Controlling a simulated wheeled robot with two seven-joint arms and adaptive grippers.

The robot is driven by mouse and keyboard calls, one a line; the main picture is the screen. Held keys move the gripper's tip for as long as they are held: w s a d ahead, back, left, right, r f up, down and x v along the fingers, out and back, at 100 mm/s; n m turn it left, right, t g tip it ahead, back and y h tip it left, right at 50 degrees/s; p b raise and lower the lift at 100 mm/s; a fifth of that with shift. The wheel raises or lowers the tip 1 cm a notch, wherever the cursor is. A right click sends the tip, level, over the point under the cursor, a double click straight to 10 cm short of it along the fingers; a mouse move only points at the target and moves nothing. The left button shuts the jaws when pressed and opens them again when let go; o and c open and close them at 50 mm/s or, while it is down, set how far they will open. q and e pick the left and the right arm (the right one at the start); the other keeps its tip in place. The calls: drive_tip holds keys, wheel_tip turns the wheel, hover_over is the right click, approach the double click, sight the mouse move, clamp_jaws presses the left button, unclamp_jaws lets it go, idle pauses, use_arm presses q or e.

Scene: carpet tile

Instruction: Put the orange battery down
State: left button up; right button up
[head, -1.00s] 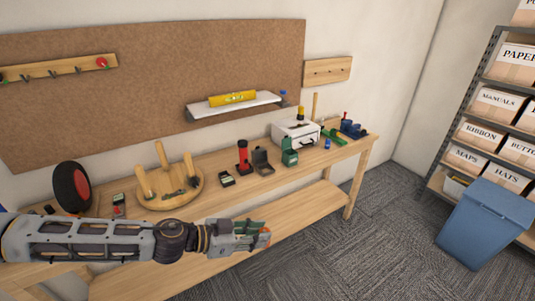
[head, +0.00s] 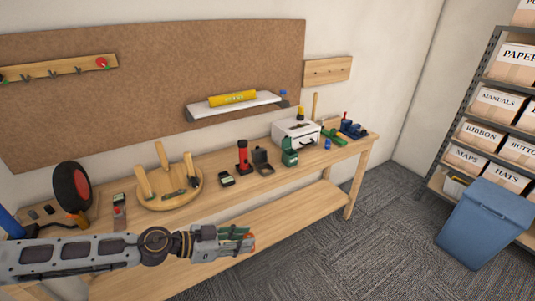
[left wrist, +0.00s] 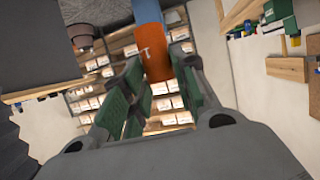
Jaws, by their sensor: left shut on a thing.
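The orange battery (left wrist: 152,60) shows in the left wrist view as an orange body with a blue part at its upper end. It sits between the fingertips of my left gripper (left wrist: 160,70), which is shut on it. In the head view the left gripper (head: 240,241) is in front of the workbench's near edge, and only a small orange bit shows at its tip. The wooden workbench (head: 220,185) runs along the wall behind it. My right gripper is not in view.
A round wooden stand with pegs (head: 170,199), a red and black cylinder (head: 243,158), a green container (head: 290,152) and a white box (head: 297,134) stand on the bench. Bare bench top lies along the front edge. A blue bin (head: 485,222) stands at the right.

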use_arm(q)
drive_tip(key=shift+a+f, duration=0.25)
drive_tip(key=shift+a, duration=0.1)
drive_tip(key=shift+a, duration=0.1)
drive_tip(key=shift+a+f, duration=0.3)
drive_tip(key=shift+a, duration=0.15)
